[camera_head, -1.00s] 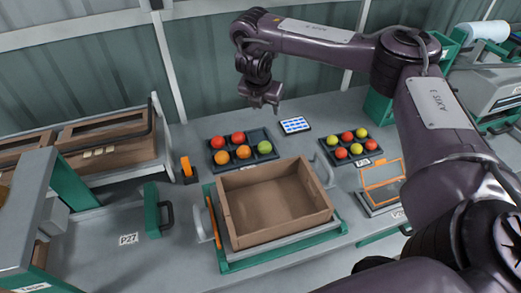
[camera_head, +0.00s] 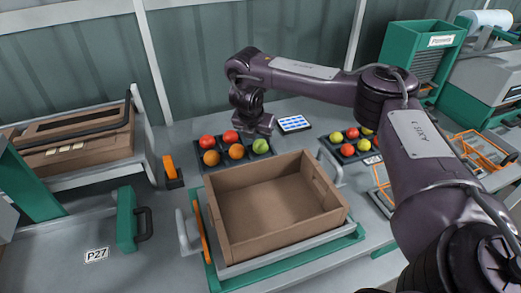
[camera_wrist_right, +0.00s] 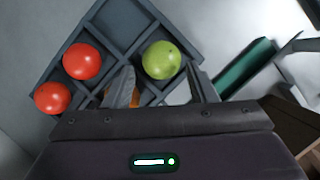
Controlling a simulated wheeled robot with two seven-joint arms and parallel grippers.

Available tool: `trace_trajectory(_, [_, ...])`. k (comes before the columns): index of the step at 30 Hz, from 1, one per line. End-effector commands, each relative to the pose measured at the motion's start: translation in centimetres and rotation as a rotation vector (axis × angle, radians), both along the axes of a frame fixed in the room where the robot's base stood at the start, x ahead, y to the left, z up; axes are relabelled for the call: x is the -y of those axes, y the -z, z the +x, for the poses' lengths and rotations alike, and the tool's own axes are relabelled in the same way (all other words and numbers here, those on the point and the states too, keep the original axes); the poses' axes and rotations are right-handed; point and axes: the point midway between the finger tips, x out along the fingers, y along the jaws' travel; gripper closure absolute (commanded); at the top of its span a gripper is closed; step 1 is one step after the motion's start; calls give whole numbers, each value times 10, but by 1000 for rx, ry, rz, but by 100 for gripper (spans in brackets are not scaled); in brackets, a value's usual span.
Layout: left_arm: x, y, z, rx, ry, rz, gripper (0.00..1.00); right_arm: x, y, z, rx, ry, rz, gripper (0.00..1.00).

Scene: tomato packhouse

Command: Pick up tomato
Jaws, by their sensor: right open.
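A dark compartment tray (camera_head: 272,137) behind the cardboard box holds several tomatoes. Two red tomatoes (camera_head: 207,141) (camera_head: 230,137) sit at the back, two orange ones (camera_head: 211,158) (camera_head: 236,151) in front, and a green one (camera_head: 261,146) at the right. My right gripper (camera_head: 260,130) is over the tray's right end, just above the green tomato. In the right wrist view the open jaws (camera_wrist_right: 163,88) straddle the line to the green tomato (camera_wrist_right: 161,60), with nothing held. There, an orange tomato is mostly hidden by the left finger. My left gripper is not in view.
An open, empty cardboard box (camera_head: 222,222) stands in front of the tray on a green-edged stand. A second tomato tray (camera_head: 340,159) is at the right, partly behind my arm. A small blue-and-white panel (camera_head: 294,123) lies between the trays. An orange-handled item (camera_head: 171,172) stands left.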

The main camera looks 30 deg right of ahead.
Motion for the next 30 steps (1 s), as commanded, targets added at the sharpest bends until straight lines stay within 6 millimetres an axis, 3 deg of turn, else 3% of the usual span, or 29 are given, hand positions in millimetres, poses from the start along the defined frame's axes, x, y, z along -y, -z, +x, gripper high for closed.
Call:
trace_trajectory(9, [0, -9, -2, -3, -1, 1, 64, 14, 39, 7, -2, 1, -2, 48])
trace_trajectory(17, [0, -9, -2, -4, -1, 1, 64, 15, 42, 8, 0, 0, -1, 48])
trace_trajectory(21, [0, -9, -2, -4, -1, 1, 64, 15, 42, 8, 0, 0, -1, 64])
trace_trajectory(30, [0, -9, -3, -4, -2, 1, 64, 15, 41, 8, 0, 1, -1, 65])
